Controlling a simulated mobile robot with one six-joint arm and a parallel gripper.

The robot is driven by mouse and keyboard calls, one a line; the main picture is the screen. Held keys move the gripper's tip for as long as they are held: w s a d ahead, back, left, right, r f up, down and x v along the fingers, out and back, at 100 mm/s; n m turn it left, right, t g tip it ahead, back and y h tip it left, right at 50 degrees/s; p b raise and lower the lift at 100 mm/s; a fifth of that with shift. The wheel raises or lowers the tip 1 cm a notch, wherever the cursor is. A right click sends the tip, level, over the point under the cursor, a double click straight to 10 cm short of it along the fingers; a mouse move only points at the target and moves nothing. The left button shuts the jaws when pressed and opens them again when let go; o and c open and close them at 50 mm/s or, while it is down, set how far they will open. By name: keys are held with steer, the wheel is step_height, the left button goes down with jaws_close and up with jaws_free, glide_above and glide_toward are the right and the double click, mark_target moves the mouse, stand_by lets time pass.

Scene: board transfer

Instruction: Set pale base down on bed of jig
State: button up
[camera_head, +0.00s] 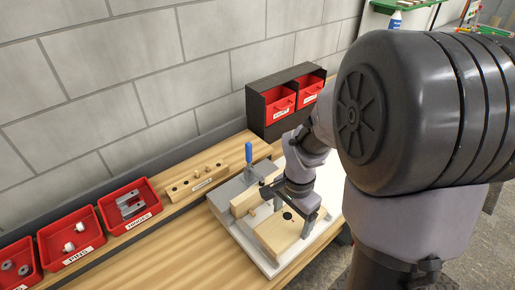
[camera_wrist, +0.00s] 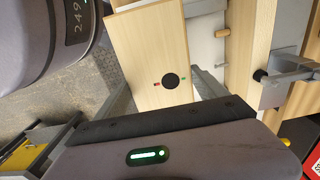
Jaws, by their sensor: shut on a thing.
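The pale base (camera_head: 275,236) is a light wooden block with a dark round spot on top, seen at the front of the jig in the head view. In the wrist view the pale base (camera_wrist: 145,50) shows the black spot with small red and green marks beside it. My gripper (camera_head: 289,208) is shut on it from above. The jig (camera_head: 232,228) is a pale grey plate under and around the base, with a wooden block (camera_head: 243,203) behind and a blue-handled clamp (camera_head: 249,158). Whether the base touches the bed is hidden.
A wooden rail with holes (camera_head: 196,180) lies left of the jig. Red labelled bins (camera_head: 130,204) with metal parts stand further left. A dark cabinet with red drawers (camera_head: 283,104) stands behind against the block wall. The bench (camera_head: 165,262) front-left of the jig is clear.

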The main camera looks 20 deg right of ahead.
mark_target(293, 219)
steer(key=shift+w+d+f, duration=0.15)
steer(key=shift+w+d, duration=0.25)
steer(key=shift+w, duration=0.15)
steer(key=shift+w+d+f, duration=0.15)
steer(key=shift+w+d, duration=0.25)
steer(key=shift+w, duration=0.1)
steer(key=shift+f+b, duration=1.5)
steer(key=shift+f, duration=0.7)
steer(key=o, duration=1.6)
steer(key=shift+o, duration=0.2)
step_height(293, 219, up, 12)
steer(key=p, duration=0.5)
steer(key=shift+r+p, duration=0.25)
steer(key=shift+p, duration=0.1)
steer(key=s+a+r+n+t+y, duration=0.2)
steer(key=s+a+r+n+t, duration=0.3)
steer(key=s+a+r+n, duration=0.4)
steer(key=s+a+r, duration=0.2)
steer(key=a+r, duration=0.1)
steer(key=a, duration=0.2)
steer(key=shift+s+a+r+n+t, duration=0.15)
steer(key=shift+a+r+n+t, duration=0.15)
steer(key=shift+r+t, duration=0.1)
